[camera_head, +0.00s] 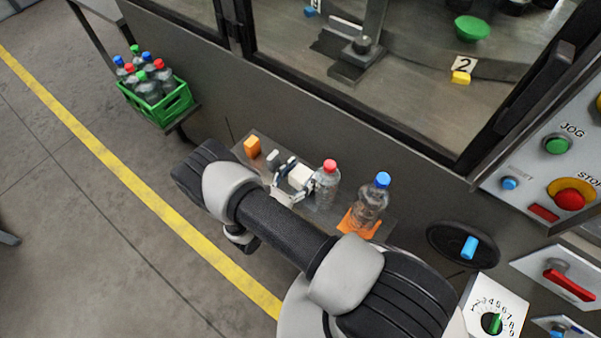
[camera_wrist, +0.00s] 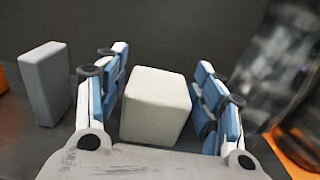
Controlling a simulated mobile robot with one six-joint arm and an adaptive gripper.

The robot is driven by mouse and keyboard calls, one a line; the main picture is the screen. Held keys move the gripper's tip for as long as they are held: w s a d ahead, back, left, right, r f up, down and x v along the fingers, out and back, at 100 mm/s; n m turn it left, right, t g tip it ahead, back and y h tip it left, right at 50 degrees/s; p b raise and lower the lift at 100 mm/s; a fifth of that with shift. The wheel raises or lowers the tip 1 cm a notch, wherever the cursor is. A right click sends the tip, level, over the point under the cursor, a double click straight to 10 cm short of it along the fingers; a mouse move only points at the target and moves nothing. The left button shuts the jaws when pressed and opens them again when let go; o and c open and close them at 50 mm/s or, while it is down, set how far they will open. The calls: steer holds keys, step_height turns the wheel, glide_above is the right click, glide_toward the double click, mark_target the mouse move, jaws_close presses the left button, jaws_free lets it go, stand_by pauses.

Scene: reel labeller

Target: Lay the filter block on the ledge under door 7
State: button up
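I cannot tell from a label which block is the filter block. A white block (camera_head: 302,177) stands on a narrow grey ledge (camera_head: 268,141) on the machine front. In the wrist view the white block (camera_wrist: 156,105) sits between the blue-padded fingers of my gripper (camera_wrist: 160,62). The fingers are apart on either side of it, with small gaps visible. My gripper (camera_head: 288,178) is low at the ledge in the head view. A grey block (camera_wrist: 45,84) stands to the left, outside the fingers. No door number 7 is readable.
An orange block (camera_head: 251,146) is at the ledge's left end. A red-capped bottle (camera_head: 327,187) stands close right of my gripper. A blue-capped bottle (camera_head: 371,202) stands farther right, by an orange piece (camera_head: 352,225). A green crate (camera_head: 178,104) of bottles is at left.

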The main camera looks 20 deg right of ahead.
steer(key=shift+o, duration=0.4)
steer(key=shift+r, duration=0.15)
steer(key=p+v, duration=0.2)
steer(key=v, duration=1)
steer(key=s+d+r+m+g+y, duration=0.15)
steer(key=d+r+m+g, duration=0.4)
steer(key=r, duration=0.65)
steer(key=d+r+m+g+y, duration=0.25)
steer(key=r+m+g, duration=0.35)
steer(key=r+m, duration=0.45)
steer(key=s+r+m+t+y, duration=0.2)
steer(key=s+r+m+y, duration=0.2)
steer(key=r, duration=0.5)
steer(key=s+d+r+m+t+y, duration=0.1)
steer(key=s+r+m+t+y, duration=0.2)
steer(key=s+r+m+y, duration=0.2)
steer(key=shift+s+r+t+y, duration=0.35)
steer(key=shift+s+r+y, duration=0.45)
steer(key=shift+s+r, duration=1.2)
steer(key=shift+s+d+f, duration=0.1)
